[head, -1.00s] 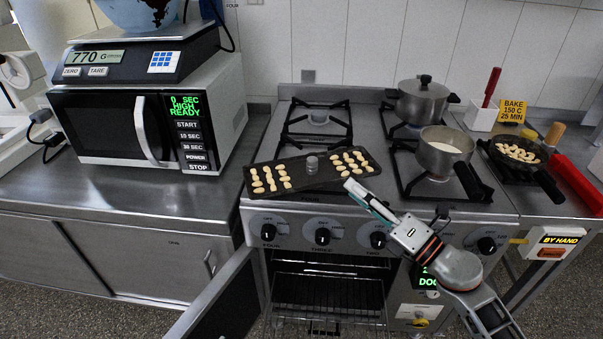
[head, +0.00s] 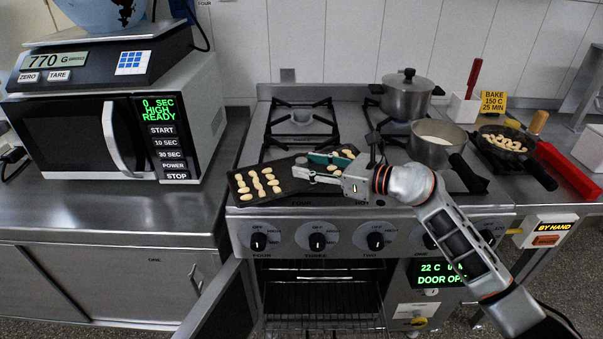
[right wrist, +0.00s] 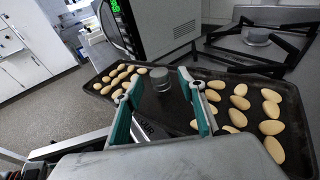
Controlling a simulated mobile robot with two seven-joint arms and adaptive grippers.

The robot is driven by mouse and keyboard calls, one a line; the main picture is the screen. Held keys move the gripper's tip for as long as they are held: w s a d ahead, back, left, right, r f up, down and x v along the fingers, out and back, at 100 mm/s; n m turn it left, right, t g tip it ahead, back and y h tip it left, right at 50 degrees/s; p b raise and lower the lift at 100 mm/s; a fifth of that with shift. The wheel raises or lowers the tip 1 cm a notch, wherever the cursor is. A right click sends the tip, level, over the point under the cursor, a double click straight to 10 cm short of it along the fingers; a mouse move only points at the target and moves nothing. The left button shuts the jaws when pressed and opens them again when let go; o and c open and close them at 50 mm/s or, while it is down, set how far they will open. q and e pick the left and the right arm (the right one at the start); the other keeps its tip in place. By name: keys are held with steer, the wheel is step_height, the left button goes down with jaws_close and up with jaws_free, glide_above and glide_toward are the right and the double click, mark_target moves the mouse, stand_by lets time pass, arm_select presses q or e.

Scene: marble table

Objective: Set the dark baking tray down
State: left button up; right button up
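The dark baking tray (head: 288,182) lies across the front of the stove top, with pale oval pieces in two groups at its ends. It also shows in the right wrist view (right wrist: 172,112). A small grey cylinder (right wrist: 160,78) stands at its middle; my gripper largely hides it in the head view. My right gripper (head: 315,167) is over the middle of the tray. In the right wrist view its two teal-padded fingers (right wrist: 158,88) are spread apart, with the cylinder seen between them. Contact with the cylinder or tray cannot be told. My left gripper is not in view.
A lidded pot (head: 408,97) and an open saucepan (head: 434,150) stand on the right burners. A pan (head: 503,143) of pale pieces sits further right. The rear left burner (head: 302,117) is empty. The oven (head: 325,300) below is open, its door swung left.

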steer(key=shift+x, duration=1.45)
jaws_close()
steer(key=shift+r, duration=0.1)
